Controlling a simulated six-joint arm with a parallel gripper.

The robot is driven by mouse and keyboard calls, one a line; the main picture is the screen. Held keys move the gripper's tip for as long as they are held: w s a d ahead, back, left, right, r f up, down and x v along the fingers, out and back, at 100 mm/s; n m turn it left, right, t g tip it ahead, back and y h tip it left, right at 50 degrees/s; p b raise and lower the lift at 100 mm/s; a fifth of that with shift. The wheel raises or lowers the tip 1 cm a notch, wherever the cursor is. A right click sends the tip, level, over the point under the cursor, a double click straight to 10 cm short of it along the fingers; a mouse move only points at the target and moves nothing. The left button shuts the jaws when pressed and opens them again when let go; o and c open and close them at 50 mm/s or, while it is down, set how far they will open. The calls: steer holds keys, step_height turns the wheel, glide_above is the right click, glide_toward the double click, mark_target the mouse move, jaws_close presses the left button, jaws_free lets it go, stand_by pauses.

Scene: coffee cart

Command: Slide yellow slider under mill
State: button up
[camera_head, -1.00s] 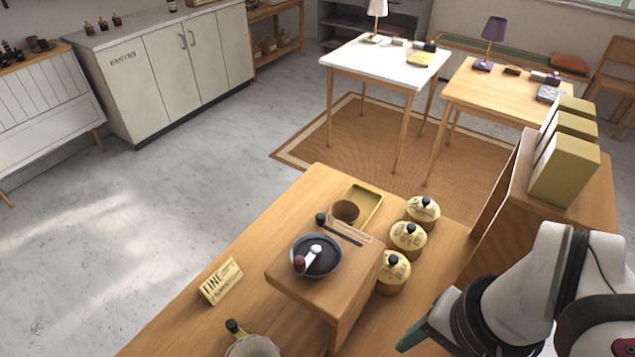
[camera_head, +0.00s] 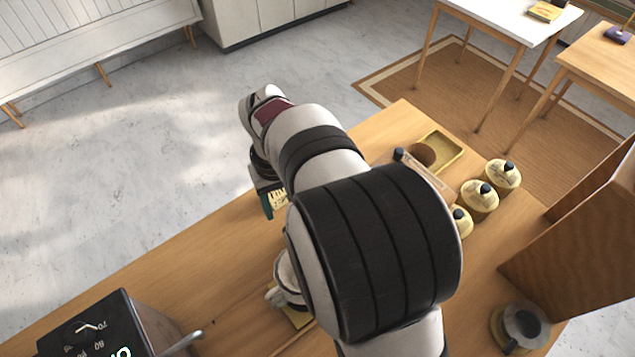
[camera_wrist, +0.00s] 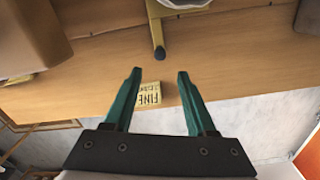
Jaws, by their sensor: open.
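My gripper (camera_wrist: 155,78) is open and empty, its two teal fingers apart above the counter. In the wrist view a yellow bar with a dark knob (camera_wrist: 157,32), which looks like the yellow slider, points down toward the gap between my fingers, a little beyond the fingertips. Its far end runs under a white round vessel (camera_wrist: 185,3) at the top edge. In the head view my gripper (camera_head: 267,203) is left of my arm, and a bit of yellow (camera_head: 300,318) shows below the white vessel (camera_head: 288,283). My arm hides the mill in the head view.
A FINE card (camera_wrist: 149,94) stands near the counter edge, between my fingers in the wrist view. A yellow tray (camera_head: 455,145), several lidded jars (camera_head: 503,174) and a dark-topped machine (camera_head: 105,335) stand on the counter (camera_head: 190,255). Its left part is mostly clear.

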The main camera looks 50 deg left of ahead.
step_height(320, 180, down, 11)
steer(key=shift+c, duration=0.3)
jaws_close()
stand_by(1.2)
